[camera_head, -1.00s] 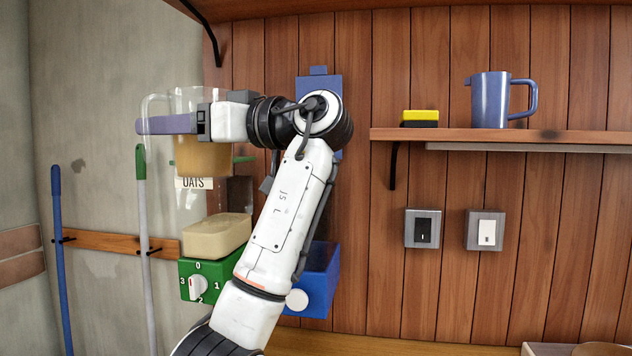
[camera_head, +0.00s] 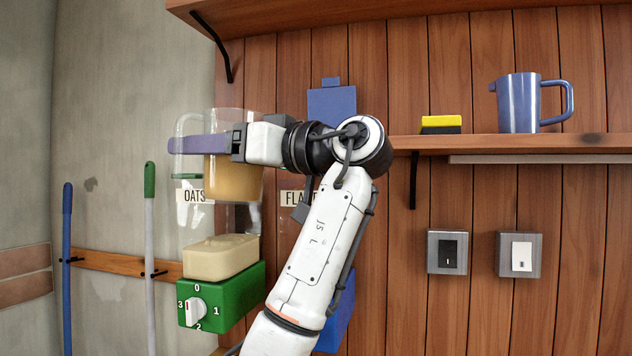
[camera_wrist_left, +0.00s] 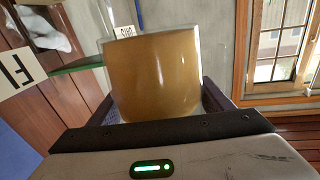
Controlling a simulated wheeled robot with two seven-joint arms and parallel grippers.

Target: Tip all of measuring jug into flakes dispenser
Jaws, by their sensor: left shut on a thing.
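The measuring jug (camera_head: 236,183) is clear, upright and filled with tan contents. My left gripper (camera_head: 198,144) is shut on it, with a purple finger across its side. The jug also fills the middle of the left wrist view (camera_wrist_left: 158,75), between the fingers. The flakes dispenser stands to the right of the jug, largely hidden by my arm. Its blue panel (camera_head: 332,107), seemingly a raised lid, stands upright, and part of its "FLA" label (camera_head: 291,197) and blue base (camera_head: 340,325) show. Its opening is hidden. My right gripper is not in view.
The oats dispenser's green base (camera_head: 235,292) with a dial stands below the jug, with a tan-filled tub (camera_head: 220,258) on it. A shelf (camera_head: 480,146) at right holds a blue jug (camera_head: 518,102) and a yellow-black sponge (camera_head: 441,124). Another shelf (camera_head: 400,17) overhangs above.

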